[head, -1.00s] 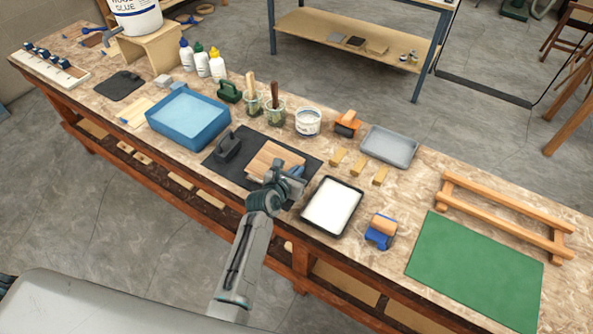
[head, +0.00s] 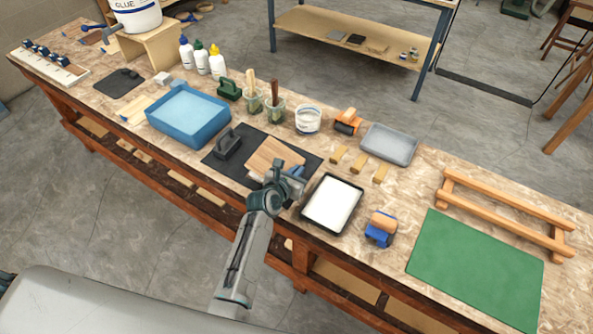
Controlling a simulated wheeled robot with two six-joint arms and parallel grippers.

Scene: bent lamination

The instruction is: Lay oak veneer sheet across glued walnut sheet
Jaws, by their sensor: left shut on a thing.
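A tan, striped wood sheet (head: 272,156), which looks like the oak veneer, is over the black mat (head: 225,170) in the middle of the bench. My left gripper (head: 292,176) is shut on its near right edge. The sheet looks slightly tilted, and a paler edge shows beneath its near left side. I cannot tell whether it touches what lies under it. I cannot make out the walnut sheet or its glue; the veneer and gripper cover that part of the mat. My right gripper is not in view.
A black tray with white contents (head: 332,204) stands close right of the gripper. A dark block with a handle (head: 228,144) and a blue tub (head: 188,115) are to the left. Jars and a white tub (head: 308,120) stand behind. The green mat (head: 475,258) is clear.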

